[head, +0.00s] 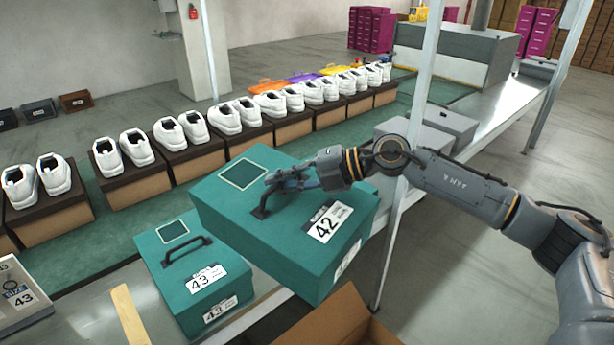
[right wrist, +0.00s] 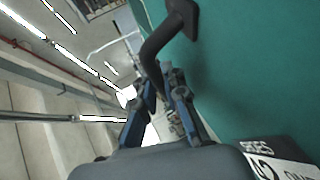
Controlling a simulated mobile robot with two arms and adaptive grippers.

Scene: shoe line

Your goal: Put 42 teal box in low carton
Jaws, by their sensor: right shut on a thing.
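The 42 teal box (head: 285,245) is large in the middle of the head view, with a white label reading 42 and a dark handle on its lid. My right gripper (head: 268,190) is shut on that handle. The box appears held up off the bench, slightly tilted. In the right wrist view, the dark handle (right wrist: 165,42) passes between the fingers of the gripper (right wrist: 165,85), beside the teal lid (right wrist: 245,75). An open brown carton (head: 335,318) shows partly at the bottom edge, below the box. My left gripper is not in view.
A smaller teal box marked 43 (head: 195,268) stands close left of the 42 box. White shoes on brown boxes line the green belt (head: 100,230) behind. A pale upright post (head: 408,165) stands just right of the box. Grey boxes (head: 448,122) sit behind the post.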

